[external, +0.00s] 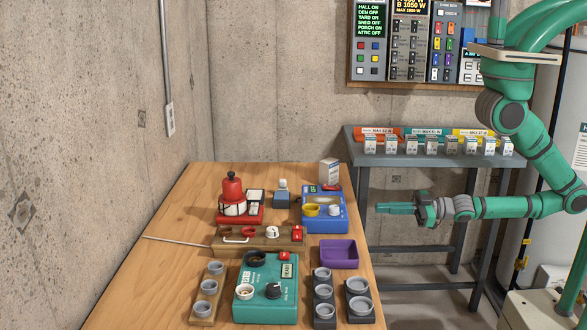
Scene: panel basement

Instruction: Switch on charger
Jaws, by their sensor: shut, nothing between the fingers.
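No device in view is readably labelled as the charger. A blue device (337,222) with a small display, a yellow ring, a light knob and a red part stands at the right of the wooden table. A teal device (285,305) with a dark knob, a small display and a red switch stands at the front. A wooden strip (258,245) with a red switch lies between them, and a red device (240,215) stands behind it. My gripper (382,208) is shut and empty, in the air right of the table, pointing left and apart from everything.
The wooden table (188,225) is bare on its left, except for a thin rod. A purple tray (339,254) and grey cups fill the right front. A metal bench (430,161) with small boxes stands behind my arm. A panel board (415,84) hangs on the wall.

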